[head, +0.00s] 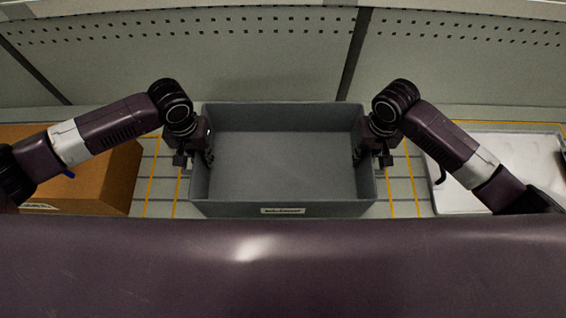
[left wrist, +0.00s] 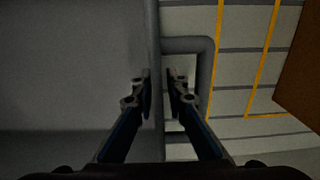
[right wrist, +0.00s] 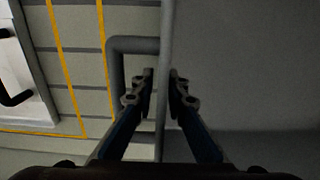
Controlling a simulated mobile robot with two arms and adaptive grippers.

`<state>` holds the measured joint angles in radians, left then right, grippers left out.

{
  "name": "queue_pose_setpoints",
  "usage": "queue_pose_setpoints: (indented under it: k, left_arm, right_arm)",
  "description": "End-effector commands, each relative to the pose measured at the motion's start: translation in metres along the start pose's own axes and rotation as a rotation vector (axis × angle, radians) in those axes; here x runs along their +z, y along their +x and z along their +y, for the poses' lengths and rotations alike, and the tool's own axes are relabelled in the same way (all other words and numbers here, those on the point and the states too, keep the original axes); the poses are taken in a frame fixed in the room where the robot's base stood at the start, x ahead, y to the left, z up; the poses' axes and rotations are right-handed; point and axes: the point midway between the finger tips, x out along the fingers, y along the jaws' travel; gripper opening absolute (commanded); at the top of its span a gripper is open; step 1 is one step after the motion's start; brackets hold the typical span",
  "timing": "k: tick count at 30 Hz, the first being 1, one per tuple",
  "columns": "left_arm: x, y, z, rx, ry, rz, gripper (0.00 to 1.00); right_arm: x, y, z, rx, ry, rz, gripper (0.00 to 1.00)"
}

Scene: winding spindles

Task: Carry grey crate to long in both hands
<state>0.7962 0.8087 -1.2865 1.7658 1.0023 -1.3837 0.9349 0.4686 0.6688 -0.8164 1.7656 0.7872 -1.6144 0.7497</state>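The grey crate (head: 282,208) is in the middle of the head view, empty, with a small label on its near wall. My left gripper (head: 207,157) is at its left wall and my right gripper (head: 357,157) at its right wall. In the left wrist view the left fingers (left wrist: 162,82) stand either side of the crate's wall (left wrist: 154,30), beside a grey handle loop (left wrist: 205,75). In the right wrist view the right fingers (right wrist: 161,82) straddle the opposite wall (right wrist: 167,30) beside its loop (right wrist: 115,75). Gaps show between fingers and wall. Contact underneath is hidden.
A brown cardboard box (head: 110,185) lies left of the crate and a white tray (head: 460,198) right of it. Yellow lines mark the slatted surface (head: 160,190). A perforated panel (head: 250,60) rises behind. Narrow free strips flank the crate.

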Motion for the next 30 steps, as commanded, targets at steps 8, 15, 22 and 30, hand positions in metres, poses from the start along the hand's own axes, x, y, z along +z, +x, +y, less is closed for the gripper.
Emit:
queue_pose_setpoints:
  k: [8, 15, 22, 30]
  left_arm:
    - [0.0002, -0.0002, 0.0, 0.0, 0.0, 0.0, 0.0]
    - [0.0001, -0.0004, 0.0, 0.0, 0.0, 0.0, 0.0]
    - [0.0001, -0.0006, -0.0001, 0.0, 0.0, 0.0, 0.0]
    - [-0.0012, -0.0038, 0.0003, 0.001, -0.001, 0.003, 0.0]
  right_arm:
    - [0.0, -0.0004, -0.0003, -0.001, 0.0, 0.0, 0.0]
    - [-0.0001, -0.0006, -0.0002, -0.001, 0.0, 0.0, 0.0]
    - [-0.0001, -0.0008, -0.0002, -0.001, 0.0, 0.0, 0.0]
    - [-0.0014, -0.004, -0.0004, -0.002, 0.0, 0.004, 0.0]
